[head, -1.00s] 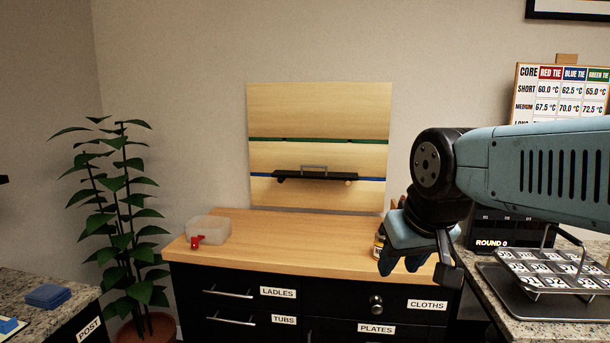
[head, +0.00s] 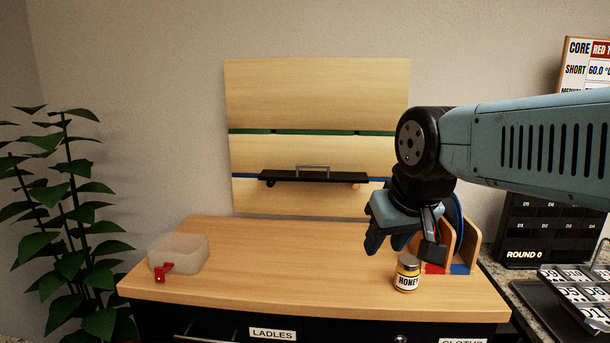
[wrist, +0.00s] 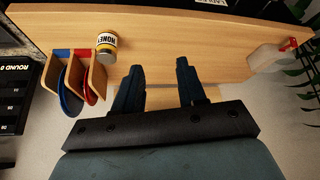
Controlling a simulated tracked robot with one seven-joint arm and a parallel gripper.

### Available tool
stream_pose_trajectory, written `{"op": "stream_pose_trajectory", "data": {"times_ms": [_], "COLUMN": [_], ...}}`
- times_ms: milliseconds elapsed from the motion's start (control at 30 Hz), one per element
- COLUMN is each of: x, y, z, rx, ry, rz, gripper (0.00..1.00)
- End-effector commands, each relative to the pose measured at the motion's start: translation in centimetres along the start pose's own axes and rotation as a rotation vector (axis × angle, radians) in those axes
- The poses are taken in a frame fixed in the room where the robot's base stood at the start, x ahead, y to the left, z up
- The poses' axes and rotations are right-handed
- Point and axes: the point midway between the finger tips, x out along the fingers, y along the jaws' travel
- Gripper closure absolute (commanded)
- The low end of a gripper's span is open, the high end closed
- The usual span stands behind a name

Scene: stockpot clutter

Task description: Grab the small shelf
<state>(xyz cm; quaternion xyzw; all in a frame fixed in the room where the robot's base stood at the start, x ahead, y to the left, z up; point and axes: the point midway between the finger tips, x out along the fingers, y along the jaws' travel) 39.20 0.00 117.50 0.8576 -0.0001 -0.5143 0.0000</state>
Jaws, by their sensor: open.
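The small shelf (head: 314,177) is a narrow black ledge with a grey bar handle (head: 312,168) on top. It is mounted on the wooden wall panel, level with the blue strip, above the counter. My gripper (head: 398,252) hangs over the right part of the counter, to the right of the shelf and lower than it. In the wrist view my gripper's two fingers (wrist: 160,88) are apart with nothing between them. The shelf cannot be made out in the wrist view.
A honey jar (head: 407,273) and a wooden rack (head: 462,250) with plates stand at the counter's right end, close to my gripper. A clear tub (head: 178,254) with a red tap sits at the left. The middle of the wooden counter (head: 290,270) is clear. A plant (head: 60,220) stands at far left.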

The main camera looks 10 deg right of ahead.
Motion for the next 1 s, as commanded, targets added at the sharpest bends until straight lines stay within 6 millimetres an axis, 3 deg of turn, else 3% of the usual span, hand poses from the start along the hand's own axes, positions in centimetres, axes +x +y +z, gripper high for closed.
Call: {"op": "stream_pose_trajectory", "data": {"times_ms": [333, 467, 567, 767, 1000], "x": [0.0, 0.5, 1.4, 3.8, 6.6], "y": [0.0, 0.7, 2.0, 5.2, 7.7], "z": [0.0, -0.5, -1.2, -4.4, -10.3], "rx": [-0.007, -0.111, -0.304, -0.884, -1.606], "ry": [-0.002, -0.032, -0.09, -0.286, -0.595], "rz": [0.002, 0.033, 0.089, 0.236, 0.372], "gripper": [0.6, 0.6, 0.6, 0.6, 0.6]}}
